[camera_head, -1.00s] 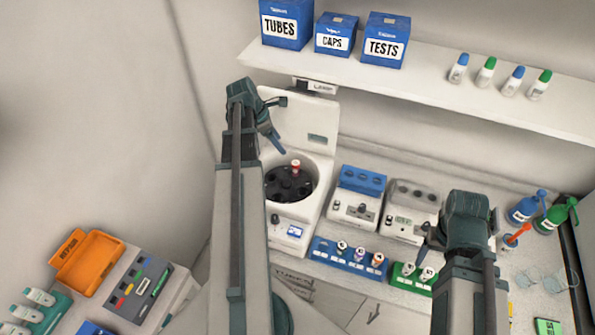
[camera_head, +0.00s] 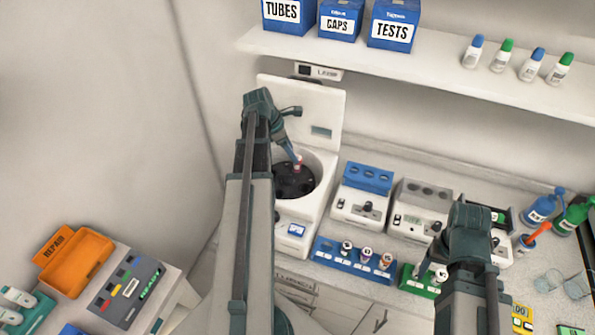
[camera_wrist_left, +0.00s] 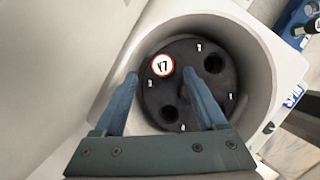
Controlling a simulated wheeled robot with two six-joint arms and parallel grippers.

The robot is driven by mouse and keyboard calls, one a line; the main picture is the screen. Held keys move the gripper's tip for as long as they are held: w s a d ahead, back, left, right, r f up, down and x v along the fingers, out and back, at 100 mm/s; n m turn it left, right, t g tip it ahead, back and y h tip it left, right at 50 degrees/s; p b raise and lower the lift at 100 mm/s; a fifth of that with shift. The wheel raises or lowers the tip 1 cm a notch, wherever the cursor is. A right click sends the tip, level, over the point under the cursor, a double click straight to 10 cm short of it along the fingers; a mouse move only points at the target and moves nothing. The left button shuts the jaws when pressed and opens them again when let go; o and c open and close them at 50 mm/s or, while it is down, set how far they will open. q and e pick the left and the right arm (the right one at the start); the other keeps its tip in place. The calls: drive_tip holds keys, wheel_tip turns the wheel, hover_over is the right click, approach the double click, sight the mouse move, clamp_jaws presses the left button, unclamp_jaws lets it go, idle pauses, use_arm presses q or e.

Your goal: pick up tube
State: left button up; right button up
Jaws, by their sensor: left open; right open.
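A tube with a red-rimmed white cap (camera_head: 299,162) stands in the black rotor (camera_head: 292,182) of the open white centrifuge (camera_head: 300,212). In the left wrist view the cap (camera_wrist_left: 163,66), marked with dark characters, sits in the rotor (camera_wrist_left: 183,118) among empty holes. My left gripper (camera_head: 296,158) is at the tube; in the wrist view its two blue fingers (camera_wrist_left: 172,72) are spread with the cap between their tips, nearer the left finger. Whether they touch it, I cannot tell. My right gripper (camera_head: 428,262) is open near the green rack, its fingers partly hidden by its arm.
A blue rack (camera_head: 352,263) with several capped tubes and a green rack (camera_head: 418,282) stand at the counter's front. Two block devices (camera_head: 365,192) are right of the centrifuge. Its raised lid (camera_head: 305,112) stands behind my left gripper. An orange bin (camera_head: 80,262) is at lower left.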

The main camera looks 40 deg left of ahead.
sight(298, 167)
use_arm(q)
drive_tip(key=b+x, duration=0.4)
drive_tip(key=x, duration=0.1)
drive_tip(key=shift+d, duration=0.25)
drive_tip(key=shift+r, duration=0.15)
clamp_jaws()
